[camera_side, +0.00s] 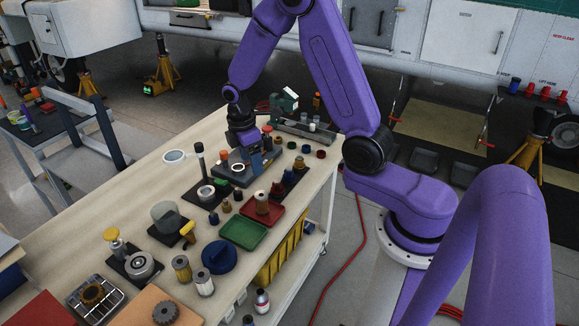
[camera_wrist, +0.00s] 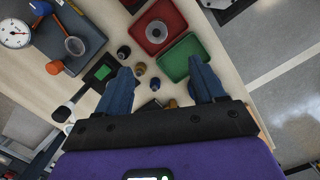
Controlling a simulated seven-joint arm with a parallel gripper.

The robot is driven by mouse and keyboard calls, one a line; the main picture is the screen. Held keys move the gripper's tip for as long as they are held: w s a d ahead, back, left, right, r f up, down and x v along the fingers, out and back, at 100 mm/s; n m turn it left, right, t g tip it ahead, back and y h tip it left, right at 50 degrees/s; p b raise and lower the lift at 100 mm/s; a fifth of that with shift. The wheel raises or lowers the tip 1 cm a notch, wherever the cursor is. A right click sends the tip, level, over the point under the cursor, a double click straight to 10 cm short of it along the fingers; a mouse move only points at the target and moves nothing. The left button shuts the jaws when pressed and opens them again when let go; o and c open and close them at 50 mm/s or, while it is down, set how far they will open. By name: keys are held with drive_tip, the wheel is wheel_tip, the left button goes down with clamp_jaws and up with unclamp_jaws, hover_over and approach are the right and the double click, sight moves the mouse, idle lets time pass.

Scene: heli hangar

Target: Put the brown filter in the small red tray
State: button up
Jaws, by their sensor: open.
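My gripper (camera_side: 256,165) is over the far part of the bench, beyond the tray in the side view. In the wrist view my gripper (camera_wrist: 161,68) has its blue fingers wide apart with nothing held. The filter is apart from the fingers.
A green tray (camera_side: 243,232) adjoins the red tray. Small brown fittings (camera_wrist: 140,68) show between the fingers. A grey block with a dial gauge (camera_wrist: 15,33) is at left. A blue round container (camera_side: 219,257) and cans (camera_side: 182,268) stand nearer.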

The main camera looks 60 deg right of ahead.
drive_tip(key=s+a+r, duration=0.7)
drive_tip(key=s+a, duration=0.3)
drive_tip(key=s+r, duration=0.2)
drive_tip(key=s, duration=0.6)
drive_tip(key=s+r+y, duration=0.1)
drive_tip(key=s, duration=0.8)
drive_tip(key=shift+s+a+r+n+t+y, duration=0.2)
drive_tip(key=shift+r+n+t+y, duration=0.1)
drive_tip(key=shift+r+t, duration=0.1)
